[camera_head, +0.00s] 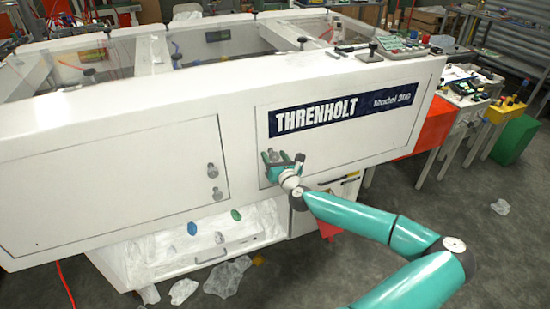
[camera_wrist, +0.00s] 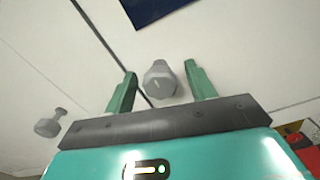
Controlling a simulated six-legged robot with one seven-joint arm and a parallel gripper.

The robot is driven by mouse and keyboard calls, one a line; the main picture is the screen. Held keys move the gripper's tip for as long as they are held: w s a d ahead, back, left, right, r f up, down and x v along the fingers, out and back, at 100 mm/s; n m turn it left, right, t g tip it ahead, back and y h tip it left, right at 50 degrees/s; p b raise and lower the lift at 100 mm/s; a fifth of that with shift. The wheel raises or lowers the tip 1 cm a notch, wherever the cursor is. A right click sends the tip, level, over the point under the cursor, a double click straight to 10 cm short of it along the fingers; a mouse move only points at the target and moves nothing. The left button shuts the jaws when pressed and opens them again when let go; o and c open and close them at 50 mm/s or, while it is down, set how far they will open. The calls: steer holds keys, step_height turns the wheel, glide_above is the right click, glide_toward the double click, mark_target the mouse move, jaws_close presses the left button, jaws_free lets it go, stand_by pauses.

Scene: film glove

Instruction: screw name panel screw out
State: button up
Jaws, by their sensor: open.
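The white name panel (camera_head: 340,135), with a dark THRENHOLT plate (camera_head: 345,108), is on the front of the white machine. A grey knob-headed screw (camera_head: 272,155) stands out at its lower left. In the wrist view this screw (camera_wrist: 159,82) appears between the two green fingers of my gripper (camera_wrist: 160,69), with a gap on both sides. My gripper (camera_head: 284,164) is open and close to the panel front. Its fingers do not seem to touch the screw. The depth of the fingertips along the screw is hard to tell.
The grey floor (camera_head: 420,240) to the right is mostly clear.

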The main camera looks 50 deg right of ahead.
steer(key=shift+c, duration=0.2)
steer(key=c, duration=0.9)
